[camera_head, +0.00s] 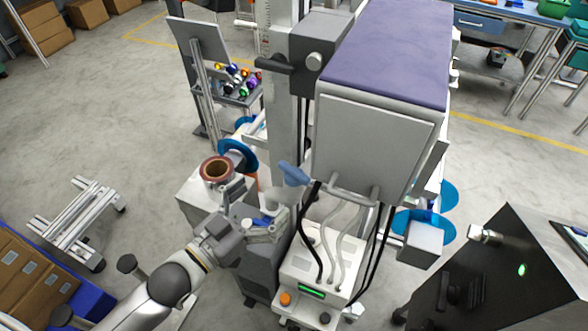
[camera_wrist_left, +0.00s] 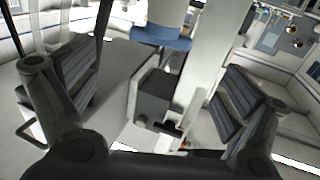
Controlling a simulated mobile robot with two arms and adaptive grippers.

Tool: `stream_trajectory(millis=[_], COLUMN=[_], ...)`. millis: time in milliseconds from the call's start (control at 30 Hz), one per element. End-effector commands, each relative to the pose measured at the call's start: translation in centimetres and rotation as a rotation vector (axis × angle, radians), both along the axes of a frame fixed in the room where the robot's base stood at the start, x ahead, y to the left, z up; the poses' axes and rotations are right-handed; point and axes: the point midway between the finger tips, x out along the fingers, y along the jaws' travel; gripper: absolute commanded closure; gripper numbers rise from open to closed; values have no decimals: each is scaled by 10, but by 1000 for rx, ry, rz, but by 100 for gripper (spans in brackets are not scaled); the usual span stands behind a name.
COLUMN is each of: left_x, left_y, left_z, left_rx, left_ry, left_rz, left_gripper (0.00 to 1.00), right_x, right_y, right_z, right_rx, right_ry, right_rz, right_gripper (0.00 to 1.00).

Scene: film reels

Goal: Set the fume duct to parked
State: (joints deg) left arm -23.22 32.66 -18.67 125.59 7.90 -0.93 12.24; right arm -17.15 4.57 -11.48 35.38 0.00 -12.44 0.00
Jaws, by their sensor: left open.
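I cannot tell for certain which part is the fume duct. A tall machine has a large grey box (camera_head: 372,145) with a purple top. A light blue handle-like piece (camera_head: 293,173) sticks out to the left below the box, near a curved grey bar (camera_head: 352,192). My left gripper (camera_head: 258,208) is open, below and left of the blue piece, with nothing seen between its fingers. In the left wrist view its fingers (camera_wrist_left: 160,92) are spread wide on both sides. Between and beyond them show a grey block with a black knob (camera_wrist_left: 155,102) and a pale column (camera_wrist_left: 215,60). My right gripper is not in view.
A white stand carries a copper-coloured spool (camera_head: 216,170) close to my left gripper. Black and grey cables hang above a white control unit (camera_head: 310,270). A dark cabinet (camera_head: 510,260) stands at right. Open floor (camera_head: 120,130) lies at left.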

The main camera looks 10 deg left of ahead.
Motion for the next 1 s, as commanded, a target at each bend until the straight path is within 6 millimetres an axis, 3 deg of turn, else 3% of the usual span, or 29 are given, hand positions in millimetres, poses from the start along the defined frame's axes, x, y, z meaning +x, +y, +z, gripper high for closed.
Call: stream_trajectory(millis=[600,1000], left_x=[74,85], left_y=[-46,-53], left_z=[2,0], left_rx=[0,2], left_ry=[0,1], left_rz=[1,0], left_gripper=[4,4], right_x=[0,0], right_y=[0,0], right_z=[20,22], right_rx=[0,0], right_ry=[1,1], right_rz=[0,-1], right_gripper=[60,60])
